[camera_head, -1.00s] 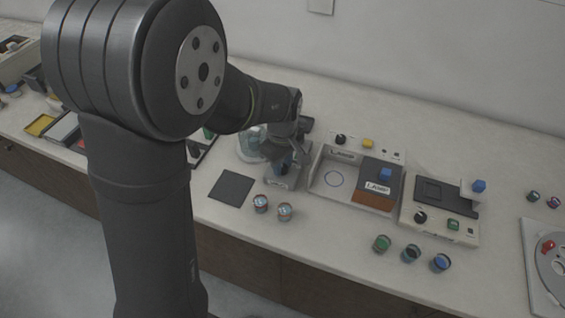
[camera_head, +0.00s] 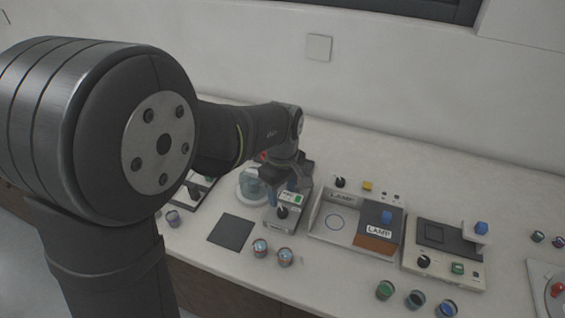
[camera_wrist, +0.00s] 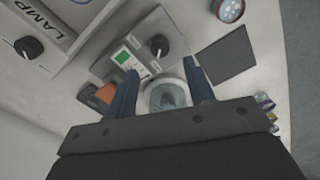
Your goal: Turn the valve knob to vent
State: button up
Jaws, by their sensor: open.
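The valve knob (camera_head: 282,212) is a black dial with a pale pointer line. It sits on the front of a small grey box with a green display (camera_head: 297,199). In the wrist view the knob (camera_wrist: 158,44) shows unobstructed, just beyond the fingertips. My gripper (camera_wrist: 161,70) is open, its two blue fingers apart with nothing between them. It points down above the box and is apart from the knob. In the head view my gripper (camera_head: 285,184) is partly hidden by the arm. A clear round chamber (camera_head: 253,186) stands left of the box.
A dark square mat (camera_head: 231,229) lies in front of the chamber, with small round sample pots (camera_head: 260,248) beside it. The LAMP station (camera_head: 335,223) stands close on the right, and another panel with a black knob (camera_head: 424,261) is further right.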

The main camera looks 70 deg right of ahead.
aim_at(283, 210)
notch_tip(283, 210, up, 11)
jog(key=shift+f, duration=0.15)
dwell(0.6)
notch_tip(283, 210, down, 18)
jog(key=shift+r, duration=0.2)
dwell(0.5)
